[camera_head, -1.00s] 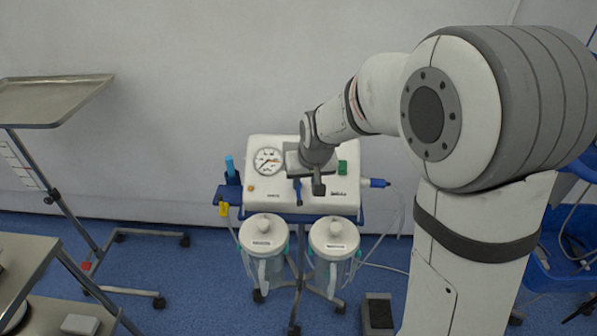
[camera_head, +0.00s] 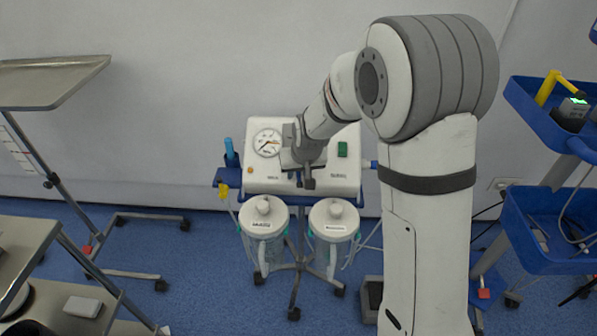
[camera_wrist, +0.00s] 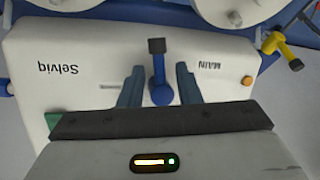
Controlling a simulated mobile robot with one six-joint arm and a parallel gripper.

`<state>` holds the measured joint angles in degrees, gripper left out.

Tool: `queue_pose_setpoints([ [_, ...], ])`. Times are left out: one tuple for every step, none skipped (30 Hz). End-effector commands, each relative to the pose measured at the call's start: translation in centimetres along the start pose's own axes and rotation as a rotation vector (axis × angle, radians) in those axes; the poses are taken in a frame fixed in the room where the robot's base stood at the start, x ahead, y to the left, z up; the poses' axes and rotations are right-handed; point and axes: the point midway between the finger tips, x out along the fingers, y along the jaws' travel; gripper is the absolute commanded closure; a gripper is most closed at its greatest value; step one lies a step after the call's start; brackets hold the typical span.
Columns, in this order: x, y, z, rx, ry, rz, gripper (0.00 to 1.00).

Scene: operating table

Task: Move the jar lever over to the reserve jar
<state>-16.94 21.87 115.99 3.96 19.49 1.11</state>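The jar lever (camera_wrist: 158,68) is a short blue arm with a black knob, on the white front panel (camera_wrist: 80,60) of the suction unit. In the wrist view it points up the picture, almost straight, toward the jars. My gripper (camera_wrist: 158,84) is open, with one finger on each side of the lever and a gap to both. In the head view my gripper (camera_head: 304,182) is over the panel and largely hides the lever. Two lidded clear jars, left (camera_head: 264,216) and right (camera_head: 334,220), hang below; their labels are too small to read. "MAIN" is printed on the panel's left side.
A round gauge (camera_head: 267,143) and a green switch (camera_head: 342,149) are on the panel. A yellow connector (camera_wrist: 283,50) is beside the unit. A blue-tray cart (camera_head: 545,230) stands right, a metal tray stand (camera_head: 50,80) left. Floor around the jars is mostly clear.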

Motion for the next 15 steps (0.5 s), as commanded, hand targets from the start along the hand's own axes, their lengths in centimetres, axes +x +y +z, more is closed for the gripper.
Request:
queue_pose_setpoints([
  [-0.01, -0.02, 0.01, 0.000, 0.000, 0.000, 0.74],
  [-0.01, -0.02, 0.01, 0.000, 0.000, 0.000, 0.77],
  [-0.01, -0.02, 0.01, 0.000, 0.000, 0.000, 0.80],
  [-0.02, -0.03, 0.01, 0.000, 0.000, 0.000, 0.82],
  [-0.02, -0.02, 0.02, 0.000, 0.000, 0.000, 0.85],
  [-0.02, -0.02, 0.01, 0.000, 0.000, 0.000, 0.88],
  [-0.02, -0.02, 0.02, 0.000, 0.000, 0.000, 0.91],
  [-0.02, -0.02, 0.01, 0.000, 0.000, 0.000, 0.93],
  [-0.02, -0.02, 0.01, 0.000, 0.000, 0.000, 0.96],
  [-0.03, -0.01, 0.00, 0.000, 0.000, 0.000, 0.99],
  [-0.03, -0.01, -0.01, 0.000, 0.000, 0.000, 1.00],
  [-0.04, -0.01, -0.02, 0.000, 0.001, 0.000, 1.00],
  [-0.04, -0.01, -0.04, 0.000, 0.001, 0.000, 1.00],
  [-0.05, -0.01, -0.05, 0.000, 0.001, 0.000, 1.00],
  [-0.06, -0.01, -0.07, 0.000, 0.002, 0.000, 1.00],
])
